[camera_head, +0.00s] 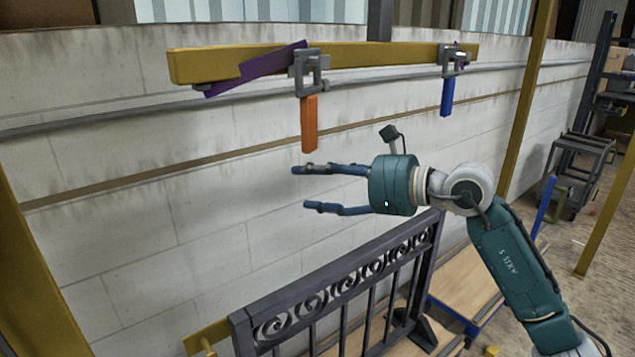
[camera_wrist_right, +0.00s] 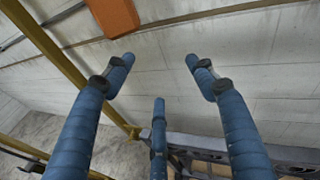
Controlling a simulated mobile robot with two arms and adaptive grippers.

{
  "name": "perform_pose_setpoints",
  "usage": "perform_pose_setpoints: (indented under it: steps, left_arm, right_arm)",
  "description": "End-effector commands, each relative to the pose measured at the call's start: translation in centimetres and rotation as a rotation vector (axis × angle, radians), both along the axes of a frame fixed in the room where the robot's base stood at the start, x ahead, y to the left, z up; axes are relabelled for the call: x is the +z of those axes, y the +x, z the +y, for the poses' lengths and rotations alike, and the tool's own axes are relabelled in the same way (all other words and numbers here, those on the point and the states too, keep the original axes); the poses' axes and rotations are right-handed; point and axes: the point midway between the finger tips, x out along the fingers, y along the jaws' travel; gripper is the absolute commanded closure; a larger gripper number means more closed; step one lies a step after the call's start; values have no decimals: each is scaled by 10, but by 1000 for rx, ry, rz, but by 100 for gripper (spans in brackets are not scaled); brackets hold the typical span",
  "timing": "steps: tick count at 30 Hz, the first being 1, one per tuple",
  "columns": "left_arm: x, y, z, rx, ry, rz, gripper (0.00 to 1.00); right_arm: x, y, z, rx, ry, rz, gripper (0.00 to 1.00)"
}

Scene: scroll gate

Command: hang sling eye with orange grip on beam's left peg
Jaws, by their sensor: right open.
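The grey sling eye (camera_head: 308,72) with the orange grip (camera_head: 304,125) hangs at the left part of the yellow beam (camera_head: 380,55), the grip pointing down. It looks set on the beam's left peg, but the peg itself is hidden. A purple sling (camera_head: 255,67) runs left from this eye along the beam. My right gripper (camera_head: 299,187) is open and empty, below the orange grip and apart from it. In the right wrist view the orange grip (camera_wrist_right: 115,16) shows at the top, beyond the spread fingers (camera_wrist_right: 158,75). My left gripper is not in view.
A second grey eye (camera_head: 452,60) with a blue grip (camera_head: 447,97) hangs at the beam's right part. A dark scroll gate (camera_head: 345,290) stands below my right gripper. A pale wall (camera_head: 120,130) is behind. Yellow posts (camera_head: 525,105) stand at both sides.

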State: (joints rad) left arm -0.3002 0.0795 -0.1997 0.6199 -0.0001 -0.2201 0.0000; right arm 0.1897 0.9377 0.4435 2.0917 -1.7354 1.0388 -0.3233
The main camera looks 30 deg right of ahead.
Motion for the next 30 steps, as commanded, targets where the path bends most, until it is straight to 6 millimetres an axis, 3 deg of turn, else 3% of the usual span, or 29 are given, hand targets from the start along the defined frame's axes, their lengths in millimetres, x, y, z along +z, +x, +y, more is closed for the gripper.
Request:
perform_pose_setpoints:
  steps: [5,27,30]
  left_arm:
    - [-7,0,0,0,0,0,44]
    - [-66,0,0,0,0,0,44]
    - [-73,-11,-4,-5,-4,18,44]
  right_arm:
    - [-2,-5,-1,-1,-1,-1,44]
    - [-3,-79,-6,1,-1,-2,44]
    - [-3,-89,-7,-1,-1,-2,44]
